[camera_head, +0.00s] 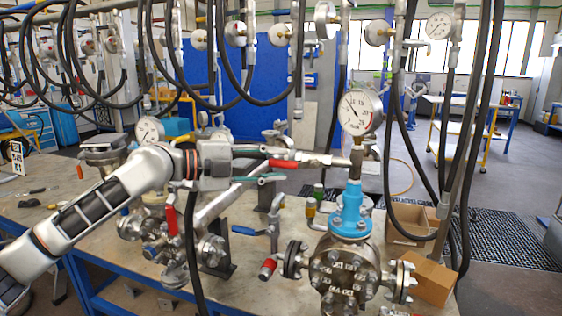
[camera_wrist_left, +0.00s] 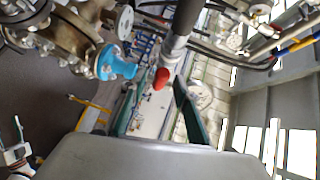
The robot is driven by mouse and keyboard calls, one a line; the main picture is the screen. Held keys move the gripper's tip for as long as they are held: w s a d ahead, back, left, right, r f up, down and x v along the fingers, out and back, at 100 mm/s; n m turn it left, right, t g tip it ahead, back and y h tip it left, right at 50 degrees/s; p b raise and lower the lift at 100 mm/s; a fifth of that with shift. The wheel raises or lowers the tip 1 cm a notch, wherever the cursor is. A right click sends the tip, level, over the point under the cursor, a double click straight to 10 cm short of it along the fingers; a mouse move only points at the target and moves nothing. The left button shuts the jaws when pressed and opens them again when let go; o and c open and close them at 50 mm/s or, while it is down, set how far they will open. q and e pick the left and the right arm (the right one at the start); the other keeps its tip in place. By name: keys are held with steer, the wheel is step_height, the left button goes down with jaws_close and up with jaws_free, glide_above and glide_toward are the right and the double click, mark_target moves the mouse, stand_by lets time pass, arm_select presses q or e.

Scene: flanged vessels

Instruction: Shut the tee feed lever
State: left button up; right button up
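The red-handled lever (camera_head: 284,164) sits on the pipe tee below a round pressure gauge (camera_head: 359,111), above the blue fitting (camera_head: 350,212) of a flanged vessel. It points left, roughly along the pipe, toward my left gripper (camera_head: 270,166). The gripper is open, its two fingers apart above and below the red end. In the left wrist view the red lever end (camera_wrist_left: 161,78) shows between the open fingers (camera_wrist_left: 158,92). I cannot tell whether either finger touches it. The blue fitting (camera_wrist_left: 114,63) is at the left there.
Black hoses (camera_head: 462,130) hang right of the gauge. Other valves with red (camera_head: 171,220) and blue (camera_head: 245,231) handles stand below my left arm. Cardboard boxes (camera_head: 432,281) sit right of the vessel. The bench (camera_head: 90,240) has bare room at the left.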

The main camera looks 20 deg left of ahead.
arm_select(q)
steer(key=shift+x, duration=0.95)
jaws_close()
